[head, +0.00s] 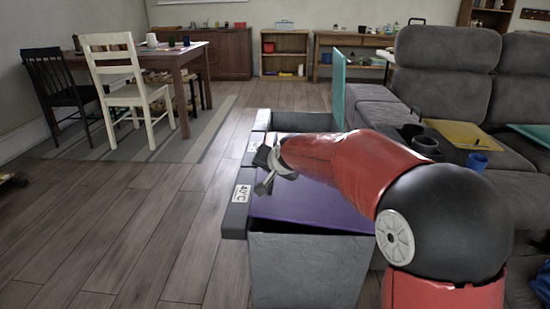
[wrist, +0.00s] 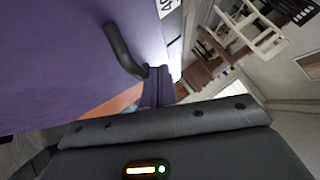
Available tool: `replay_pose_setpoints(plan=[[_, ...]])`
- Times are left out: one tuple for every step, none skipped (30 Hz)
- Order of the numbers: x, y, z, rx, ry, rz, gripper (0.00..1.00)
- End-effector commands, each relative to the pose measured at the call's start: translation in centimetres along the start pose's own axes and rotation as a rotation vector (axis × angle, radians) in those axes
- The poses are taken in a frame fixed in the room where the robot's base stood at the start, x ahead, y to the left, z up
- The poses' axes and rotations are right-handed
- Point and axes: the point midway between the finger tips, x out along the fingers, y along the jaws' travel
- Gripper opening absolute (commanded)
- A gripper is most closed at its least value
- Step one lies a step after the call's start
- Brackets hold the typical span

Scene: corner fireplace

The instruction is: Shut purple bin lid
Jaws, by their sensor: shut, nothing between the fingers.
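The purple lid (head: 315,208) lies low and almost flat over the front grey bin (head: 310,268). A dark gap shows along its front edge; I cannot tell whether it is fully down. In the wrist view the purple lid (wrist: 50,60) fills the left side, with a dark curved handle (wrist: 122,48) on it. My gripper (head: 266,172) is over the lid's left part, near the bin's left rim. It is shut and empty. My red arm hides the lid's right part, and I cannot tell whether the fingers touch the lid.
A white "40°C" label (head: 242,194) is on the bin's left rim. A teal lid (head: 338,90) stands upright over the compartment behind. A grey sofa (head: 445,60) is close on the right. The wooden floor (head: 120,235) to the left is clear up to the chairs and table.

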Motion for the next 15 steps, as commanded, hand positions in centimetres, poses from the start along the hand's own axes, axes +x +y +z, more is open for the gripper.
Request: replay_pose_setpoints(plan=[[0.8, 0.4, 0.9, 0.0, -0.002, 0.001, 0.0], [1.1, 0.5, 1.1, 0.0, -0.002, 0.0, 0.0], [1.4, 0.6, 1.4, 0.0, -0.001, 0.0, 0.0], [1.6, 0.7, 1.6, 0.001, -0.001, 0.0, 0.0], [1.8, 0.7, 1.8, 0.001, -0.001, 0.001, 0.0], [2.0, 0.8, 2.0, 0.001, -0.001, 0.001, 0.0], [2.1, 0.9, 2.1, 0.001, -0.001, 0.001, 0.0], [2.2, 0.9, 2.2, 0.001, -0.001, 0.001, 0.0], [2.3, 1.0, 2.4, 0.001, 0.0, 0.001, 0.0], [2.4, 1.0, 2.4, 0.001, 0.0, 0.0, 0.0], [2.5, 1.0, 2.5, 0.001, 0.0, 0.0, 0.0], [2.5, 1.1, 2.5, 0.001, 0.0, 0.0, 0.0], [2.5, 1.1, 2.6, 0.001, 0.0, 0.0, 0.0], [2.6, 1.1, 2.6, 0.0, 0.0, 0.0, 0.0], [2.6, 1.1, 2.6, 0.001, 0.0, 0.0, 0.0]])
